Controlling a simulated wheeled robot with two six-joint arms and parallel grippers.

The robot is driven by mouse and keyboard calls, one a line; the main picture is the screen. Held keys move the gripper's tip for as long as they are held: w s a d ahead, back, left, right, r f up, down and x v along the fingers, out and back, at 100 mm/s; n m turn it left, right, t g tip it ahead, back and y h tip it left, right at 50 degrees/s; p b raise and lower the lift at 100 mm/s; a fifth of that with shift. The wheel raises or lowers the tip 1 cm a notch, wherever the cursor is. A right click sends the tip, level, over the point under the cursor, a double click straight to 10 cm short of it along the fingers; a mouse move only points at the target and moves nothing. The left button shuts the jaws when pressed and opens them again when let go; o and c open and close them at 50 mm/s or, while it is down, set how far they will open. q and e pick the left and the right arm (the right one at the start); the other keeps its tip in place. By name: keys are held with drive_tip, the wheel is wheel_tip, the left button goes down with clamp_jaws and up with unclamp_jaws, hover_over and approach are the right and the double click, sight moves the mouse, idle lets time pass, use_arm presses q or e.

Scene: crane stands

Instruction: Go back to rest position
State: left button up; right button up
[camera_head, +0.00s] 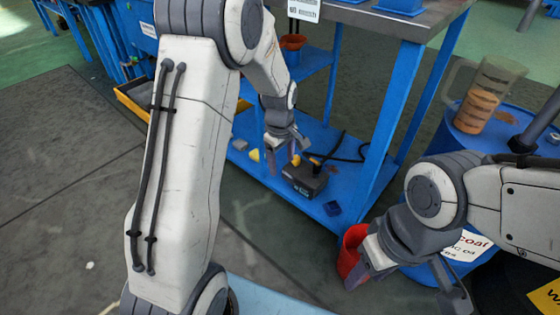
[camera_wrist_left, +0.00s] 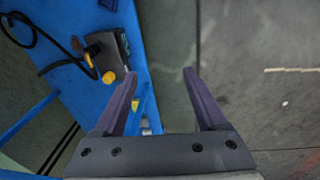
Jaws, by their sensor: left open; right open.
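My left gripper (camera_head: 284,162) hangs over the lower shelf of a blue stand in the head view, with its arm crossing the picture from the lower middle. In the left wrist view its two fingers (camera_wrist_left: 160,73) are spread, with nothing between them but the shelf edge and floor further below. My right gripper (camera_head: 403,290) is at the lower right, beside a red container (camera_head: 352,252) that it partly overlaps in the picture. Its fingers are apart, and I see nothing held. Whether it touches the container I cannot tell.
A dark box with a cable (camera_head: 305,180) lies on the lower blue shelf (camera_head: 275,178); it also shows in the left wrist view (camera_wrist_left: 108,52). A blue drum (camera_head: 440,125) bears a jug with brown contents (camera_head: 485,95).

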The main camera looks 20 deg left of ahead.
idle(0.4)
use_arm(q)
drive_tip(key=s+d+r+m+p, duration=0.7)
drive_tip(key=s+d+r+m, duration=0.2)
drive_tip(key=s+d+r, duration=0.4)
drive_tip(key=s+d+r+m+g+h+p, duration=0.1)
drive_tip(key=s+d+r+m+p, duration=0.2)
drive_tip(key=s+r+m+p, duration=0.75)
drive_tip(key=s+r+p, duration=0.2)
drive_tip(key=r+p, duration=1.4)
drive_tip(key=r, duration=0.2)
drive_tip(key=s+r+m+p, duration=0.1)
drive_tip(key=s+r+p, duration=0.2)
drive_tip(key=r+p, duration=1.3)
wheel_tip(320, 180, up, 4)
drive_tip(key=shift+a+f+p, duration=0.25)
drive_tip(key=shift+p, duration=0.15)
